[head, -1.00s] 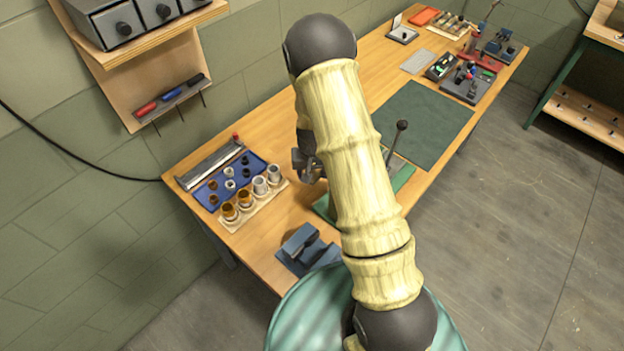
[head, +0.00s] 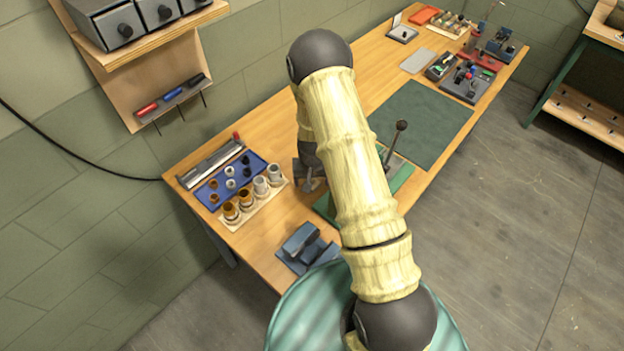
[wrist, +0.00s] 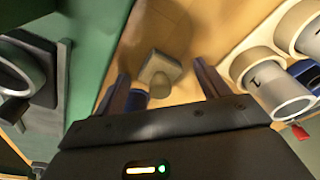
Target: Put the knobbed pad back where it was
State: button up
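The knobbed pad (wrist: 160,70), a small grey-beige block with a rounded knob, shows in the wrist view over the wooden bench top. It lies between the two fingers of my gripper (wrist: 161,80), with a gap visible on each side. The fingers are apart and hold nothing. In the head view my gripper (head: 311,180) is low over the bench, between the cup rack and the green base, partly hidden by my arm. I cannot pick out the pad clearly there.
A wooden rack of cups (head: 234,222) and a blue tray (head: 207,199) stand left of my gripper. A green base with a lever (head: 403,176) is close on the right. A dark blue block fixture (head: 301,240) sits in front. A green mat (head: 425,120) lies clear farther back.

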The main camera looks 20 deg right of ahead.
jog(key=shift+r, duration=0.6)
notch_tip(320, 180, up, 11)
jog(key=s+b, duration=0.1)
jog(key=b, duration=0.1)
jog(key=shift+s+a+b, duration=0.15)
jog(key=shift+s+b, duration=0.05)
jog(key=shift+b, duration=0.15)
